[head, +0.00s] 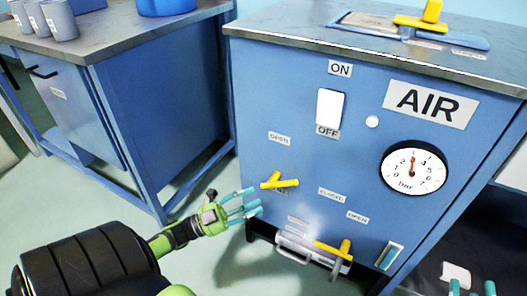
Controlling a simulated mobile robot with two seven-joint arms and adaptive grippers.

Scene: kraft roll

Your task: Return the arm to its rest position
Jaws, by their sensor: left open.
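My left gripper (248,203) reaches in from the lower left on a green and black arm. Its teal fingers are spread open and empty, in front of the blue air cabinet (290,90). The fingertips are just below and left of a yellow valve handle (280,184) and look apart from it, though the depth is hard to judge. Two teal fingertips of my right gripper (472,288) show at the bottom right edge. The rest of that gripper is cut off.
The cabinet carries a white ON/OFF switch (329,107), a pressure gauge (414,167) and a lower yellow handle (335,249) on a grey pipe. A blue workbench (160,110) with grey cups (60,20) stands at the left.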

